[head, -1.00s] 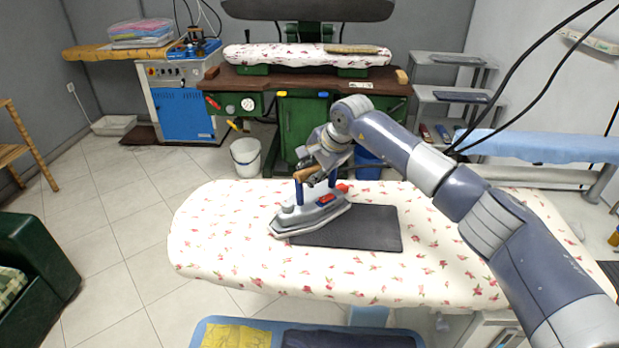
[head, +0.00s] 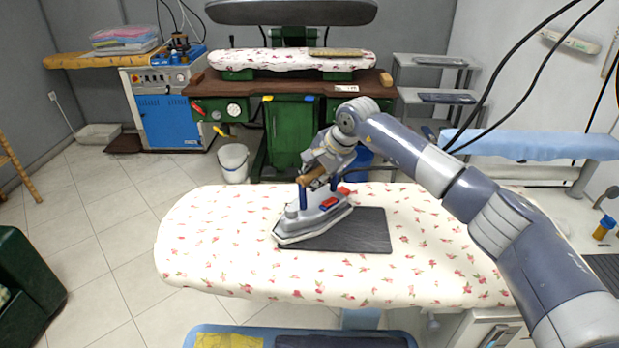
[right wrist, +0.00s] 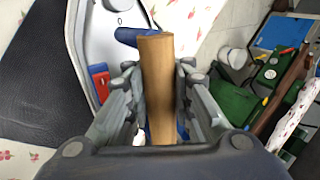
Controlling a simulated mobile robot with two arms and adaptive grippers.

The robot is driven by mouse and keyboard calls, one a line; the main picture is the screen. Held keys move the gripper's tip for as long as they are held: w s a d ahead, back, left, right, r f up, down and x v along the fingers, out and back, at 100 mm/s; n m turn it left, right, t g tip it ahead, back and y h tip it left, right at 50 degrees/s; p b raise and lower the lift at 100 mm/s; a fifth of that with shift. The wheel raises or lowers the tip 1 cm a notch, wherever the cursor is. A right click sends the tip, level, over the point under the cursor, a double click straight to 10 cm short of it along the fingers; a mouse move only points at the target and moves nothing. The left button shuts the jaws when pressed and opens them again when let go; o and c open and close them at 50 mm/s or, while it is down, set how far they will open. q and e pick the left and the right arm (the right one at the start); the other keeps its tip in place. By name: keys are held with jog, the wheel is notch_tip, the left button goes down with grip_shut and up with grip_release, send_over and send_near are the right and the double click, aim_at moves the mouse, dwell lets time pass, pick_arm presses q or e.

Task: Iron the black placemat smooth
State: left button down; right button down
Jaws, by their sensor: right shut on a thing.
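The black placemat (head: 365,232) lies flat on the flowered ironing board (head: 220,240). A grey and blue iron (head: 310,222) with a wooden handle stands over the left part of the placemat, its nose pointing left and toward the front, reaching the mat's left edge. My right gripper (head: 322,176) is shut on the iron's handle; in the right wrist view the wooden handle (right wrist: 157,85) sits between both fingers. The placemat also shows in the right wrist view (right wrist: 45,100), beside the iron. The iron hides part of the mat. My left gripper is not in view.
A blue tray with folded cloths (head: 230,341) sits below the board's front edge. A white bucket (head: 233,162) stands on the floor behind. A green pressing machine (head: 290,125) stands at the back. The board's left end is clear.

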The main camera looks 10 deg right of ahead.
jog(key=shift+s+d+r+b, duration=0.1)
jog(key=shift+s+d+b, duration=0.15)
jog(key=shift+d, duration=0.7)
jog(key=shift+s+d+r+b, duration=0.1)
jog(key=shift+s+d, duration=0.15)
jog(key=shift+d, duration=0.7)
jog(key=s+d+b, duration=0.1)
jog(key=s+d, duration=0.3)
jog(key=d, duration=0.8)
jog(key=shift+d, duration=0.35)
jog(key=shift+w+r, duration=0.1)
jog(key=shift+r, duration=0.05)
dwell(0.3)
